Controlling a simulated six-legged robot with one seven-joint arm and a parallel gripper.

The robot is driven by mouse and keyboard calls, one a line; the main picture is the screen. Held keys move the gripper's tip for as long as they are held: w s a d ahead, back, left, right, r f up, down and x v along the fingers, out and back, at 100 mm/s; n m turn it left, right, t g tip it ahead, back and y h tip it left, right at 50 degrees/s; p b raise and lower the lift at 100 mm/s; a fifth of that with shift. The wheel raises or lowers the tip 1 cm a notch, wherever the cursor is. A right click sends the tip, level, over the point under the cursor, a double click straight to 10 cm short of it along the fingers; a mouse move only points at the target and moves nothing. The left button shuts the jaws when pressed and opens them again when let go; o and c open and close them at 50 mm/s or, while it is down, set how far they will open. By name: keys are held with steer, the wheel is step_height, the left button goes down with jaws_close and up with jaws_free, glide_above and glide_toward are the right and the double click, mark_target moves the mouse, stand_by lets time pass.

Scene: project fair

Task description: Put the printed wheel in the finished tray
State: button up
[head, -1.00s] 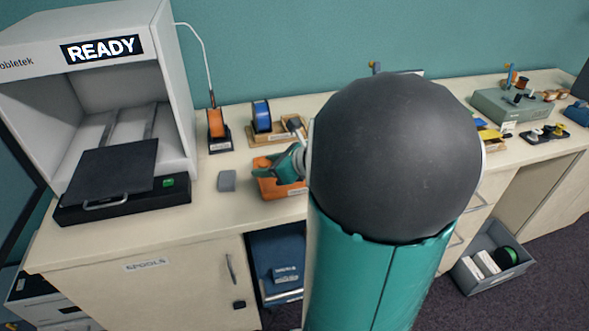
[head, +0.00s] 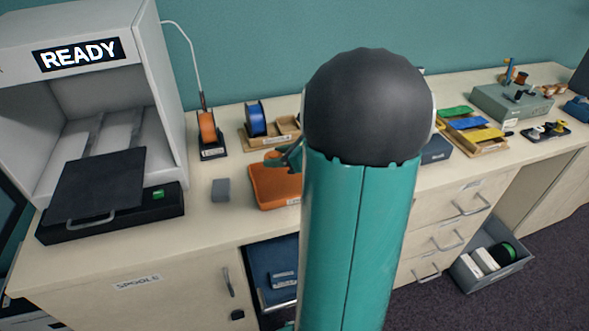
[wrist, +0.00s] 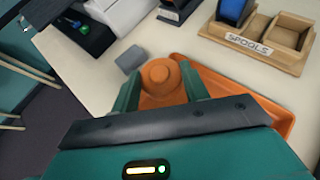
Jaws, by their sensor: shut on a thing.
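The printed wheel, an orange round piece (wrist: 160,77) with a raised hub, sits between the two teal fingers of my gripper (wrist: 160,84) in the wrist view. My gripper is shut on it. Below and behind it is an orange tray (wrist: 250,95), which also shows in the head view (head: 270,190). My gripper (head: 286,156) shows there over the tray's back part. Whether the wheel touches the tray is hard to tell. My arm hides the tray's right part and most of its label, so I cannot read it.
A small grey block (head: 221,189) stands left of the tray. A printer (head: 90,100) marked READY, with a dark plate (head: 100,182) in front, fills the left. The front bench edge is clear.

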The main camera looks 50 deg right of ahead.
glide_above(296, 176)
steer(key=a, duration=0.1)
step_height(296, 176, down, 6)
steer(key=shift+s+r, duration=0.1)
steer(key=shift+d+f, duration=0.35)
steer(key=shift+f, duration=0.15)
steer(key=shift+d+f, duration=0.1)
steer(key=shift+f, duration=1.45)
steer(key=shift+f, duration=0.15)
steer(key=o, duration=0.9)
steer(key=shift+o, duration=0.2)
steer(key=shift+s+d+r, duration=0.1)
steer(key=shift+r, duration=0.2)
steer(key=v, duration=1.1)
steer(key=shift+s+r, duration=0.1)
steer(key=shift+s, duration=0.05)
